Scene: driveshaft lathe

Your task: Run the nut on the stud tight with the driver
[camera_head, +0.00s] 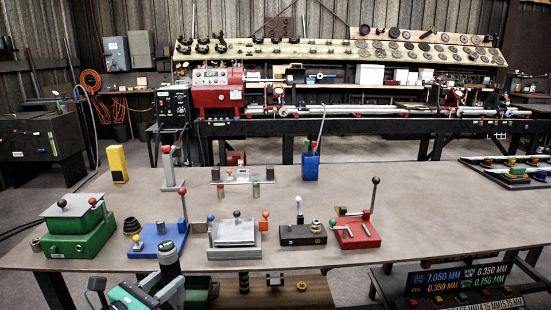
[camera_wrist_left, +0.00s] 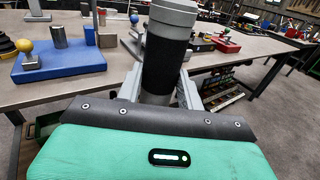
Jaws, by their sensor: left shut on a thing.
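My left gripper (camera_head: 168,278) is at the front edge of the table, low in the head view. It is shut on the driver (camera_head: 167,250), a grey cylinder with a dark grip band that stands roughly upright between the fingers. In the left wrist view the driver (camera_wrist_left: 165,62) rises between the two grey fingers; its lower end is hidden. A dark block (camera_head: 302,239) on the table carries a short upright post and a small round part with a brass-coloured base. I cannot tell for sure which parts are the nut and the stud. My right gripper is not in view.
A blue fixture (camera_head: 150,243) with a yellow ball stands just behind the driver. A green box (camera_head: 72,246), a grey plate fixture (camera_head: 233,251) and a red fixture (camera_head: 357,238) stand along the front. A blue cup (camera_head: 310,167) stands behind.

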